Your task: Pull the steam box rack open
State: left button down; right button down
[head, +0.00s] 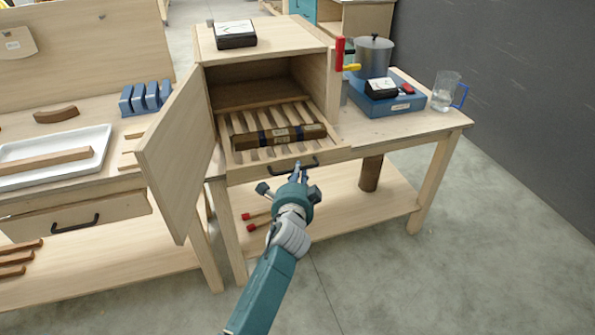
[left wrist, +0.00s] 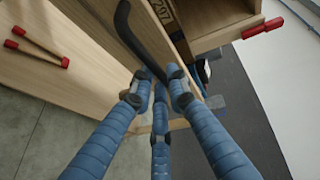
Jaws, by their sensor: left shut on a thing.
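The steam box (head: 262,38) is a pale wooden box on a workbench, with its door (head: 180,150) swung open to the left. Its slatted rack (head: 240,157) sticks out past the box opening. A dark wooden piece with blue bands (head: 278,136) lies across the slats. The rack's black handle (head: 279,171) is on its front board; it also shows in the left wrist view (left wrist: 133,38). My left gripper (head: 298,174) is at the handle's right part, shut on it; its fingers (left wrist: 159,82) partly hide the handle's end. My right gripper is out of view.
Right of the box are a metal pot (head: 373,56), a blue case (head: 385,98) and a glass jug (head: 446,92). A red-handled clamp (head: 340,53) is at the box's right side. Red-tipped sticks (head: 256,221) lie on the lower shelf (head: 340,205). Another bench stands left.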

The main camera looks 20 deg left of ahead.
pick_arm(q)
jog(key=c, duration=1.9)
grip_release()
jog(key=shift+c, duration=0.2)
jog(key=v, duration=1.2)
